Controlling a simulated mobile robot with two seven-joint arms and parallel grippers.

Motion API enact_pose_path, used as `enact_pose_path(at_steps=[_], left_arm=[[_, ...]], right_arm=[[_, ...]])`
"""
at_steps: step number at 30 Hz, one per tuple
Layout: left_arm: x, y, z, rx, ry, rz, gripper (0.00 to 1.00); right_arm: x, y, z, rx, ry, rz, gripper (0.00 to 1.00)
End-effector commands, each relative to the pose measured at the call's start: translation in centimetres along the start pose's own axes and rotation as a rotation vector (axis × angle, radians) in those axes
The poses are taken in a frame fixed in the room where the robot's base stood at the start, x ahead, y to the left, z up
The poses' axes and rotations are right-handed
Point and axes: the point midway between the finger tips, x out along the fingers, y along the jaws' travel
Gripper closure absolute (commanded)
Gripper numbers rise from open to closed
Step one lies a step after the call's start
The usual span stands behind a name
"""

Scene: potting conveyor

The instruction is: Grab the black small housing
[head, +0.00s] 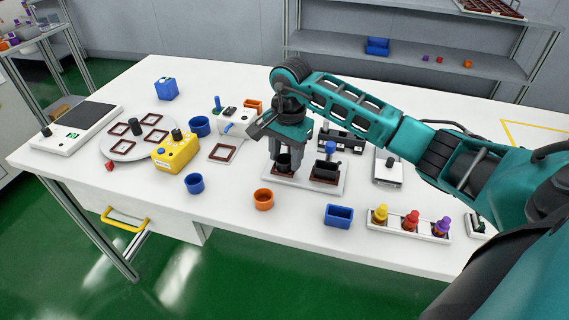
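My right gripper (285,158) points down over a white fixture plate (300,186) near the middle of the table. Its two fingers stand apart, one on each side of a small black housing (284,162) in a brown square frame. The fingers hide part of this housing, and I cannot tell whether they touch it. My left gripper is not in view.
A blue bin (339,215) and a white rack (408,224) with coloured bottles are at the front right. A yellow box (176,151) and a round grey plate (118,149) are left.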

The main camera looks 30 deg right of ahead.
Motion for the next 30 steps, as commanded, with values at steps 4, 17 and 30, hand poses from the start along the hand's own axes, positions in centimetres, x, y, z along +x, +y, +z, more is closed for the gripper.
enact_pose_path(at_steps=[4, 17, 30], left_arm=[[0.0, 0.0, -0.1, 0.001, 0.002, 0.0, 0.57], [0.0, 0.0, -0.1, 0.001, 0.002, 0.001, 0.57], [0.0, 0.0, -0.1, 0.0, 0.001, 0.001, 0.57]], right_arm=[[0.0, 0.0, 0.0, 0.0, 0.0, 0.0, 0.66], [-0.1, 0.0, 0.0, 0.0, 0.0, 0.0, 0.88], [-4.7, -0.4, -0.1, 0.0, 0.004, -0.005, 0.88]])
